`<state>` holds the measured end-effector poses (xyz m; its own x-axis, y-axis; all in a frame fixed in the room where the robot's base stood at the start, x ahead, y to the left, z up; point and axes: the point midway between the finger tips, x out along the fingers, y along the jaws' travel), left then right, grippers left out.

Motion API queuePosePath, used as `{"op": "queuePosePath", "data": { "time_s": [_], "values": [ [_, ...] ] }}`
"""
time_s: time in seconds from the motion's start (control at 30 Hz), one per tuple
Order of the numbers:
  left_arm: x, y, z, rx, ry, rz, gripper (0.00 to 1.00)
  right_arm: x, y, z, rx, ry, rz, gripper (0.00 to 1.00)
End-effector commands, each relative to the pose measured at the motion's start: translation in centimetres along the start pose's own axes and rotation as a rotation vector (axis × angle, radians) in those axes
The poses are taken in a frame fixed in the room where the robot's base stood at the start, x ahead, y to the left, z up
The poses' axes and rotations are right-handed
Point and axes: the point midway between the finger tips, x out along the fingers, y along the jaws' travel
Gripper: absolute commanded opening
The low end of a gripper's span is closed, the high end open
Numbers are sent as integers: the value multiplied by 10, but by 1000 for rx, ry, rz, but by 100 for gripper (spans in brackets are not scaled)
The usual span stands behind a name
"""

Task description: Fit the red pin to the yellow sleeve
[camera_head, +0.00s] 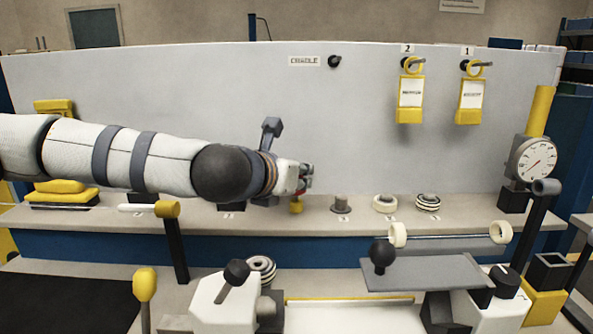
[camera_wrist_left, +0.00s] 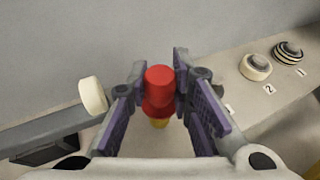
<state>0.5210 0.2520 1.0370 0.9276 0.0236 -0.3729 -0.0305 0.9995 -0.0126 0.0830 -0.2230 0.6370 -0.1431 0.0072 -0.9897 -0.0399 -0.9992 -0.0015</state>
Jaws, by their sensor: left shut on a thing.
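The red pin (camera_wrist_left: 158,88) is between the two purple-padded fingers of my left gripper (camera_wrist_left: 160,95), which is shut on it. In the head view my left gripper (camera_head: 304,178) reaches in from the left over the shelf, with a little red showing at its tip. The yellow sleeve (camera_head: 296,206) stands on the shelf just below the gripper. I cannot tell whether pin and sleeve touch. My right gripper is not in view.
Right of the sleeve stand a grey spool (camera_head: 341,204), a cream ring (camera_head: 384,204) and a striped roll (camera_head: 427,202). A grey panel (camera_head: 200,90) rises behind the shelf (camera_head: 260,218). A dial gauge (camera_head: 534,158) stands at the right. Loom parts fill the front.

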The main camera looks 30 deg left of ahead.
Motion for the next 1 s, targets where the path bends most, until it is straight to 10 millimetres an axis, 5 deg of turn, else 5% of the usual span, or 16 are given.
{"op": "queuePosePath", "data": {
  "time_s": [1.0],
  "values": [
    [7,0,-17,1,2,0,0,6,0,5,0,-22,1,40]
  ]
}}
